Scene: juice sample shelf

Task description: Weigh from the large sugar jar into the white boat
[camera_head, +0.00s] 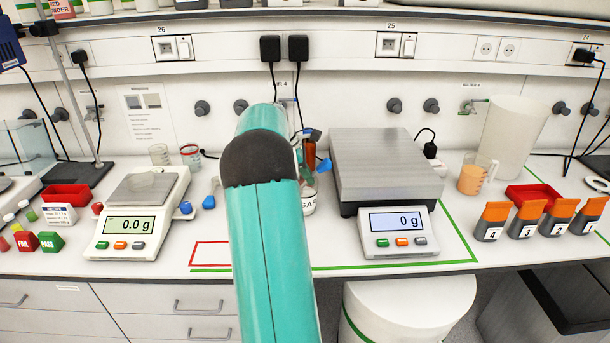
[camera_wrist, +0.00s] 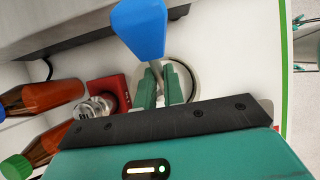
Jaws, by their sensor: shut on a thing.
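My gripper (camera_wrist: 160,90) has its green fingers closed around the narrow neck of a blue scoop-like tool (camera_wrist: 140,28). A blue part also shows beside my arm in the head view (camera_head: 324,165). The white rim of a round container (camera_wrist: 190,76) lies beyond the fingers. I cannot tell whether the tool touches it. A jar (camera_head: 309,204), its label partly readable as "GAR", stands mostly behind my arm.
A large balance (camera_head: 385,165) reading 0 g stands right of my arm. Orange-brown bottles (camera_wrist: 45,97) and a red block (camera_wrist: 106,86) lie close to my gripper. The bench has a bare patch around the red outline (camera_head: 208,243).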

